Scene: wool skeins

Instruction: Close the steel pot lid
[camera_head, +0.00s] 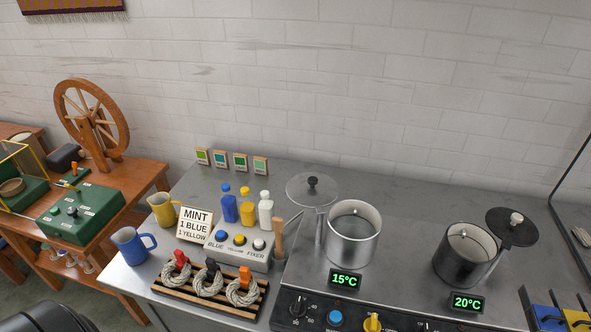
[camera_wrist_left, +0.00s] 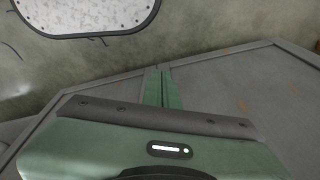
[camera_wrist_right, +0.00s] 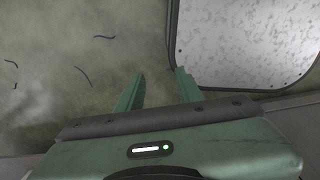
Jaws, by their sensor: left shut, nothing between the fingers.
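The steel pot (camera_head: 352,247) stands on the stove top in the head view, upright and uncovered. A round translucent lid with a black knob (camera_head: 312,184) is raised on a post at its left rear, beside the opening. A darker metal pot (camera_head: 463,262) stands to the right, with a black lid (camera_head: 512,228) off to its right side. My left gripper (camera_wrist_left: 161,87) is shut and empty in the left wrist view. My right gripper (camera_wrist_right: 160,75) has its fingers apart and is empty in the right wrist view. Neither gripper shows in the head view.
A rack of wool skeins (camera_head: 210,298), a button box (camera_head: 240,250), bottles (camera_head: 247,208) and a wooden handle (camera_head: 278,240) are left of the steel pot. The counter behind the pots is clear.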

